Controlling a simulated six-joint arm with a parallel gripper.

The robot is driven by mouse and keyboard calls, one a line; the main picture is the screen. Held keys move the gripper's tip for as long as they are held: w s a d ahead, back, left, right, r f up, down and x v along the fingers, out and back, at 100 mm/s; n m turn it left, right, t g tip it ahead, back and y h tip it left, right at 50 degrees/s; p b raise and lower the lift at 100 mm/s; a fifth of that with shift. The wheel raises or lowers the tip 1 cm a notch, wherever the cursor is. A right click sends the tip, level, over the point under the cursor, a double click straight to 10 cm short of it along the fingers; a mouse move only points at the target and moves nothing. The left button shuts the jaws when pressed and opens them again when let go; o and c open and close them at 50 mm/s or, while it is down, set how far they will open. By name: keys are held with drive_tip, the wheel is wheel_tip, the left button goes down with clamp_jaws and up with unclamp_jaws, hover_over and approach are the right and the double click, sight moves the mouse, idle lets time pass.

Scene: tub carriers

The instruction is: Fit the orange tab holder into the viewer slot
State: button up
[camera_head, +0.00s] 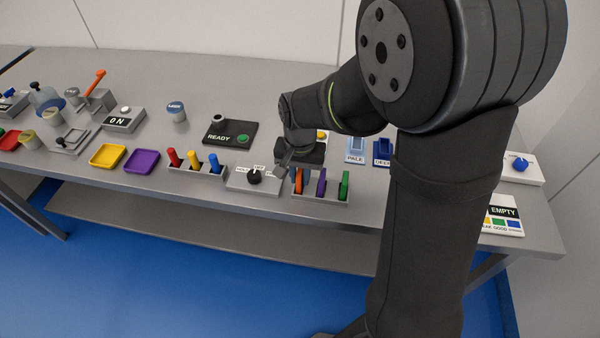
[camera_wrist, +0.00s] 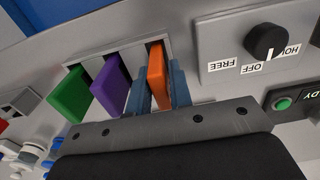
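The orange tab holder (camera_head: 298,181) stands in the leftmost place of a grey rack (camera_head: 322,195) in the head view, beside a purple and a green holder. In the wrist view the orange holder (camera_wrist: 157,75) stands upright between the two bluish fingers of my gripper (camera_wrist: 160,88). The fingers lie very close along both its sides; whether they press on it I cannot tell. The holder's lower end is still in the rack. A black unit marked READY (camera_head: 230,133), with a round post and a green button, stands behind; I cannot make out which thing has the viewer slot.
A grey box with a black knob (camera_head: 254,177) stands close left of the rack; its pointer is near OFF in the wrist view. Red, yellow and blue pegs (camera_head: 193,160) stand further left. PALE and DEEP blue units (camera_head: 356,148) stand behind right. My arm hides part of the bench.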

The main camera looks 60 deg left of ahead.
sight(302, 171)
drive_tip(key=shift+o, duration=1.1)
wheel_tip(302, 171, up, 17)
drive_tip(key=shift+w+d+f, duration=0.15)
drive_tip(key=shift+w, duration=0.1)
drive_tip(key=shift+o, duration=0.5)
drive_tip(key=shift+r, duration=0.4)
drive_tip(key=shift+s, duration=0.1)
